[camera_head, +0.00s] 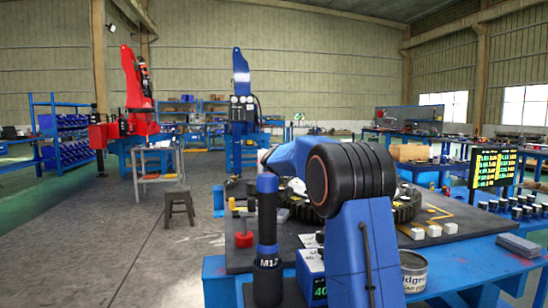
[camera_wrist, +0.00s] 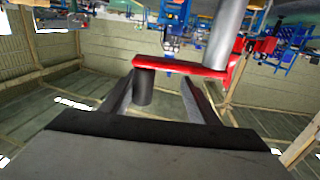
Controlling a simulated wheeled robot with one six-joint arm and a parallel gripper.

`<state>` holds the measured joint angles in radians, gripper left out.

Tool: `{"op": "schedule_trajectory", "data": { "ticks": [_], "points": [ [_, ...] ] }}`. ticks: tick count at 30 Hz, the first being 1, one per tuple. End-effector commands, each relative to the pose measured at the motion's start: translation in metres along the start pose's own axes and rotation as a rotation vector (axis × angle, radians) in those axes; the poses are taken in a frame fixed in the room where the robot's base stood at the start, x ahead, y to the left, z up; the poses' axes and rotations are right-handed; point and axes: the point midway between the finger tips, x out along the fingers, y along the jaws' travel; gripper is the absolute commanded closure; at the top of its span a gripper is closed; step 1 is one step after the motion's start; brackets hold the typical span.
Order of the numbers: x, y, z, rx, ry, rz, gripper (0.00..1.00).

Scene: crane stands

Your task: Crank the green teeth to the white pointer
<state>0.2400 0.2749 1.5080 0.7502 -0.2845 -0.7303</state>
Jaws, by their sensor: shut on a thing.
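In the wrist view, a red crank arm (camera_wrist: 185,67) runs across the picture, with a thick grey shaft (camera_wrist: 227,35) at its right end. A dark cylindrical crank handle (camera_wrist: 143,88) sticks out from its left end. My gripper (camera_wrist: 158,88) has its two fingers on either side of this handle and is shut on it. In the head view, my arm hides the gripper and the crank. A dark toothed gear (camera_head: 407,207) shows partly behind my arm on the bench. I cannot make out green teeth or a white pointer.
A blue bench (camera_head: 470,262) with a dark mat carries a blue-black cylinder marked M12 (camera_head: 267,225), a red-based piece (camera_head: 243,239), white blocks (camera_head: 434,230) and a can (camera_head: 413,272). A stool (camera_head: 179,203) stands on open floor at left.

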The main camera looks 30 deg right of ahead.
Motion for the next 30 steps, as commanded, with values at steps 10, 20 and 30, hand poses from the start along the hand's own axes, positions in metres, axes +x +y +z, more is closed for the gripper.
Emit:
{"op": "schedule_trajectory", "data": {
  "ticks": [10,20,30],
  "points": [
    [-0.062,-0.004,-0.003,0.002,0.003,-0.006,0.61],
    [-0.112,-0.001,-0.001,0.002,0.001,-0.003,0.61],
    [-0.129,0.0,-0.001,0.002,0.001,-0.001,0.61]
  ]
}}
